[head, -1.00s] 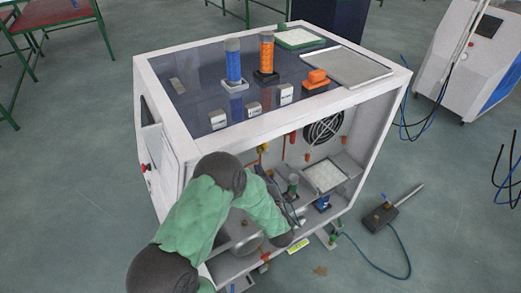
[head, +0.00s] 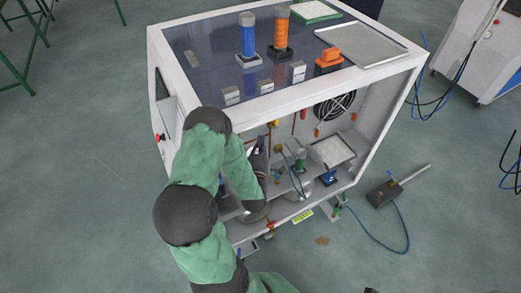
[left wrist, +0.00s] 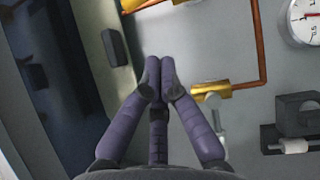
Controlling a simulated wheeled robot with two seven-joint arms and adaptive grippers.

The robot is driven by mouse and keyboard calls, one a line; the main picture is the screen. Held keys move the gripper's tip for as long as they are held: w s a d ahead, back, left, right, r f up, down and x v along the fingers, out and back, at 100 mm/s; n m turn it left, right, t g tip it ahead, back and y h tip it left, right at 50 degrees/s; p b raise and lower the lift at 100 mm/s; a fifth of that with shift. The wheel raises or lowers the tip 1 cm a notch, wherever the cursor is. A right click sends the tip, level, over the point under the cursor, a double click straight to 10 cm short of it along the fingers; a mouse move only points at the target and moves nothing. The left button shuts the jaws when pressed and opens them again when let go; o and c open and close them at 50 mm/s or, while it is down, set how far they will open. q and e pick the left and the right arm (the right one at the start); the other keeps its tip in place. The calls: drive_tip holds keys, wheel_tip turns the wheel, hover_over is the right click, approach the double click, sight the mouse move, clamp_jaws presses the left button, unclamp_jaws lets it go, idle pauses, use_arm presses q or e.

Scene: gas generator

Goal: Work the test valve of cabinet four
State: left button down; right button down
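The white cabinet (head: 372,150) stands open at the front, with pipes and fittings inside; I cannot read its number. My left arm reaches into its left part, and my left gripper (head: 260,158) is inside, partly hidden by my forearm. In the left wrist view the purple fingers of this gripper (left wrist: 159,78) are drawn together with nothing visible between them. A brass fitting with a pale handle (left wrist: 211,92) is just right of the fingertips, apparently apart from them. I cannot tell whether it is the test valve. My right gripper is not clearly in view.
A round gauge (left wrist: 306,22) and a copper pipe (left wrist: 262,50) are on the back wall. A dark block (left wrist: 300,113) is at the right. A cabled black box (head: 384,195) lies on the floor.

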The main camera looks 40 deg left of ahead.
sight(276, 122)
use_arm(q)
drive_tip(key=w+a+r, duration=0.1)
drive_tip(key=w+a, duration=0.1)
drive_tip(key=w, duration=0.5)
drive_tip(key=shift+b, duration=0.4)
drive_tip(key=shift+w+a, duration=0.1)
drive_tip(key=shift+w+d+r+m+g+h+p, duration=0.15)
drive_tip(key=shift+w+r+m+g+h, duration=0.1)
drive_tip(key=shift+w+m, duration=0.2)
drive_tip(key=shift+w+d+r+m+g+h+p, duration=0.15)
drive_tip(key=shift+w+r+m+g, duration=0.1)
drive_tip(key=shift+w+m, duration=0.15)
drive_tip(key=shift+a, duration=0.15)
